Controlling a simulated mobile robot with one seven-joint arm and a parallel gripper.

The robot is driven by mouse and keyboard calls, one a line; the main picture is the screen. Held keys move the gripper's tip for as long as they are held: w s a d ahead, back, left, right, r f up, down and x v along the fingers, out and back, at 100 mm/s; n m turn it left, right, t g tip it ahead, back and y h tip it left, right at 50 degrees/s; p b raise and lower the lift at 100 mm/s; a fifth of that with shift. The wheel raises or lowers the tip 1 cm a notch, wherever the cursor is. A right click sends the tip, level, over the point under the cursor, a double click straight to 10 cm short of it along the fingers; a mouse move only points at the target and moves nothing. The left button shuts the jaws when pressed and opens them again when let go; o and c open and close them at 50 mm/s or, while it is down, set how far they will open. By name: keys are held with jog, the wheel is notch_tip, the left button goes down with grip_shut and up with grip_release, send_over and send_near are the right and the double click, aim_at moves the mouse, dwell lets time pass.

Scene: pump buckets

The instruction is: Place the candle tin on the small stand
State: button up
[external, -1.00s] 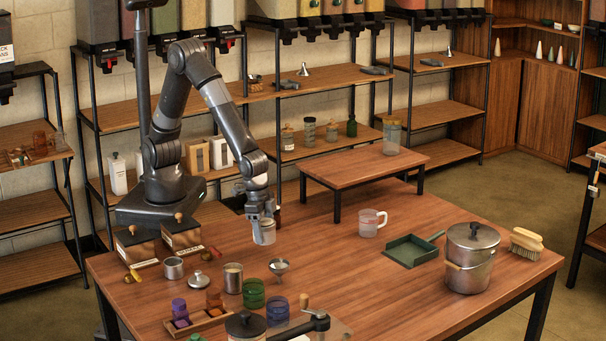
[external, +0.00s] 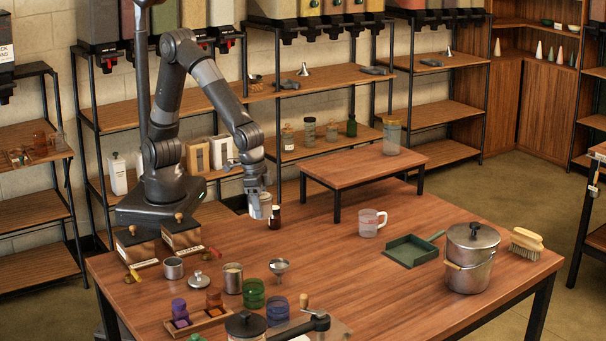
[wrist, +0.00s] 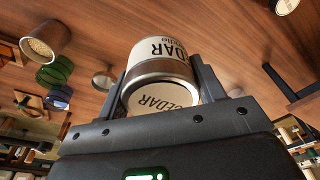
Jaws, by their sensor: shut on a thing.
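The candle tin (external: 261,208) is pale with a metal rim. In the wrist view the tin (wrist: 157,58) shows a cream label reading CEDAR and sits between both fingers. My gripper (external: 259,197) is shut on it and holds it above the left part of the table, in front of the arm. In the wrist view my gripper (wrist: 162,85) has a finger on each side of the tin. The small stand (external: 365,164) is a low wooden platform with dark legs at the table's back, right of my gripper. A clear jar with a tan lid (external: 391,137) stands at its back right.
A dark amber jar (external: 274,217) stands close beside the held tin. A glass mug (external: 369,222) stands in front of the stand. A green dustpan (external: 412,250) and metal pot (external: 470,258) are at right. The stand's left and middle top is bare.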

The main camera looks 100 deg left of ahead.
jog(key=w+a+r+n, duration=0.3)
jog(key=w+a+r, duration=0.1)
jog(key=a, duration=0.5)
jog(key=w+a+r+n+y, duration=0.1)
jog(key=w+a+r+n, duration=0.25)
jog(key=a, duration=0.55)
jog(key=w+a+r+n, duration=0.2)
jog(key=w+a+r, duration=0.3)
jog(key=a, duration=0.4)
send_over(335, 168)
jog(key=shift+n+g, duration=0.25)
jog(key=shift+g, duration=0.05)
jog(key=f, duration=0.4)
jog(key=d+f, duration=0.1)
jog(key=f, duration=0.2)
jog(key=shift+s, duration=0.25)
jog(key=shift+w+a+f, duration=0.1)
jog(key=shift+a+f, duration=0.15)
jog(key=shift+f, duration=1.85)
jog(key=shift+f, duration=0.1)
jog(key=o, duration=1)
jog(key=shift+o, duration=0.2)
